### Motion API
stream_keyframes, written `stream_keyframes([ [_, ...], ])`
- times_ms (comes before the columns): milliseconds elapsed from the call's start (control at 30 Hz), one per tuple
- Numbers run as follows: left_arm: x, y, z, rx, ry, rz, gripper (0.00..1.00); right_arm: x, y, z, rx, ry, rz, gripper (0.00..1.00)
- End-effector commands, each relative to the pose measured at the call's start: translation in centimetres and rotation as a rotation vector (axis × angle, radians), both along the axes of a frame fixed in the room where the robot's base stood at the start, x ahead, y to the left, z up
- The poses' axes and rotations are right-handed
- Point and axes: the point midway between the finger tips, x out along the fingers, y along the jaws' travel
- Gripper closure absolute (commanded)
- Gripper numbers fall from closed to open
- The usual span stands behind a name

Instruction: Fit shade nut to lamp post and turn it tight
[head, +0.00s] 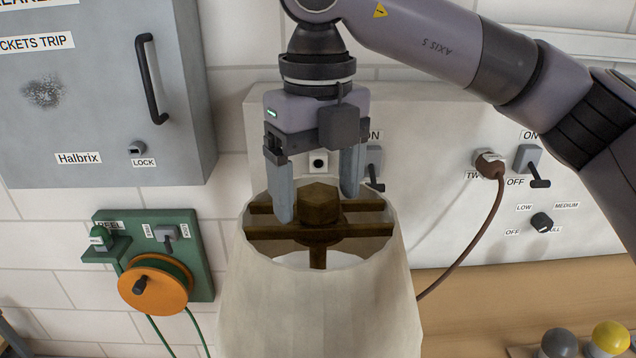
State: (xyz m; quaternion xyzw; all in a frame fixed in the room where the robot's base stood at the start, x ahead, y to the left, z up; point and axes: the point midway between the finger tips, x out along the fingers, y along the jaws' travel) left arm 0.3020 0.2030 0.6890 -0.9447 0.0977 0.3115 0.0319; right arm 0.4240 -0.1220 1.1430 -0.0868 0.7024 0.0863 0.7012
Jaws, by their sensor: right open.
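The shade nut (320,202), a brown hexagonal piece, sits at the middle of the brown cross bars (275,231) inside the top opening of the pale lamp shade (318,310). The lamp post is hidden under the nut and inside the shade. My right gripper (318,205) points down over the opening with its fingers apart. One finger is left of the nut and the other is right of it, with visible gaps on both sides in this view. My left gripper is not in view.
A panel with switches, a dial (542,222) and a plugged-in brown cord (488,163) stands behind the shade. A grey cabinet (90,100) and a green reel unit with an orange drum (155,284) are at left. Grey and yellow knobs (610,337) are at lower right.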

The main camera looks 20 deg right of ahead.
Motion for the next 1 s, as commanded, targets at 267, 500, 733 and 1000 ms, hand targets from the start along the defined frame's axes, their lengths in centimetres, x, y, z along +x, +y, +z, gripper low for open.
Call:
stream_keyframes([
  [267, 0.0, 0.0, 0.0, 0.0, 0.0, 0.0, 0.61, 0.0, 0.1, 4.2, 0.002, -0.004, -0.001, 0.19],
  [500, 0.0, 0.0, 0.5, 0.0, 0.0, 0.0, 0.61, 0.0, 0.0, 6.8, 0.001, -0.002, -0.001, 0.19],
  [733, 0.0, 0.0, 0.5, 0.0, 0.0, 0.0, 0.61, 0.0, 0.0, 7.0, 0.001, 0.0, 0.0, 0.19],
  [1000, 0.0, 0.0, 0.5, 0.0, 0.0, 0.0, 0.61, 0.0, 0.0, 7.0, 0.001, -0.001, 0.0, 0.19],
])
